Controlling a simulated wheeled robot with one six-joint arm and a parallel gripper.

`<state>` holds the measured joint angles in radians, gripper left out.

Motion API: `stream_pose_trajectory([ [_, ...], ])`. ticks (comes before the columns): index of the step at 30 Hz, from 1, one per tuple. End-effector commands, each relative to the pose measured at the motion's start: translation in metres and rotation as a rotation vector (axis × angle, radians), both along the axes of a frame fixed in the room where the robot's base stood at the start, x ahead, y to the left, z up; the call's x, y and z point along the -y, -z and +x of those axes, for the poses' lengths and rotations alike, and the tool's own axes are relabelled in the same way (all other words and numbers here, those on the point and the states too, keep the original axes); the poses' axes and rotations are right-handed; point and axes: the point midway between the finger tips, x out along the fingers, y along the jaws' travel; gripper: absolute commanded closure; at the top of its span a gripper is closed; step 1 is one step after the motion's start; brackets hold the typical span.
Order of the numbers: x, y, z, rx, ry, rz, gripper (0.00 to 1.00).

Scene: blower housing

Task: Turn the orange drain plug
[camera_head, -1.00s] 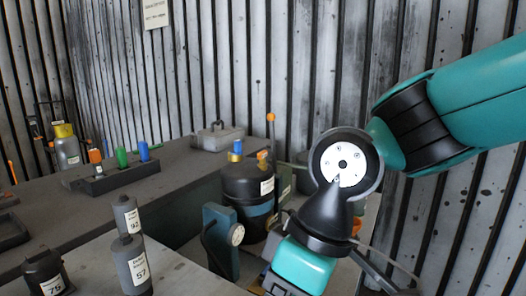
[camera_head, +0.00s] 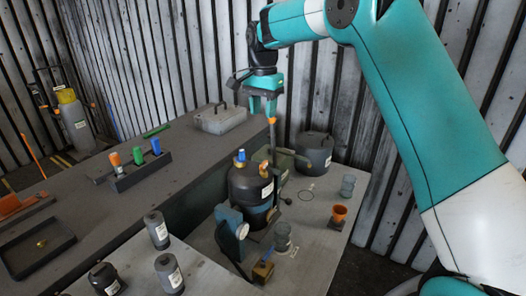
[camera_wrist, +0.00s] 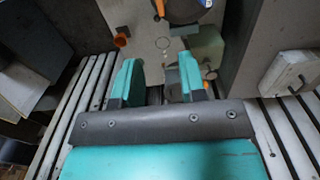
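The black blower housing (camera_head: 250,186), with a blue cap (camera_head: 240,156) on top, stands behind the grey table's near section. My gripper (camera_head: 263,112) is above and behind it, pointing down, next to the orange tip (camera_head: 272,121) of an upright rod. In the wrist view my gripper (camera_wrist: 160,74) has its two teal fingers apart with nothing between them. The housing's dark round top (camera_wrist: 185,10) is cut off at the upper edge. A small orange part (camera_wrist: 207,73) shows beside the right finger. I cannot tell which orange part is the drain plug.
An orange cup (camera_head: 339,213) stands on a small dark base at the right. A dark pot (camera_head: 313,150) is behind it. Grey canisters (camera_head: 168,272) stand at the front. A rack with colored handles (camera_head: 140,174) and a grey box (camera_head: 220,118) are at the left.

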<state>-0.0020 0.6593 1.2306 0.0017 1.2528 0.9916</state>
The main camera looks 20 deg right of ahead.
Motion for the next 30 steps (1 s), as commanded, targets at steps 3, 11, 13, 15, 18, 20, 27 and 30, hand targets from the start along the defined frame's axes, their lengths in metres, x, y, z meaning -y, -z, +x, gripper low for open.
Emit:
stream_pose_trajectory([
  [3,0.000,0.018,-0.001,-0.005,-0.002,0.000,0.62],
  [11,-0.001,0.075,-0.002,-0.006,-0.005,0.000,0.62],
  [13,-0.001,0.091,-0.002,-0.005,-0.005,0.000,0.62],
  [15,-0.001,0.107,-0.002,-0.006,-0.005,0.001,0.62],
  [18,-0.001,0.127,-0.002,-0.004,-0.005,0.001,0.62],
  [20,-0.001,0.138,-0.002,-0.004,-0.006,0.000,0.62],
  [27,-0.001,0.164,-0.001,-0.001,-0.006,0.001,0.62],
  [30,-0.001,0.168,-0.001,0.001,-0.006,0.001,0.62],
])
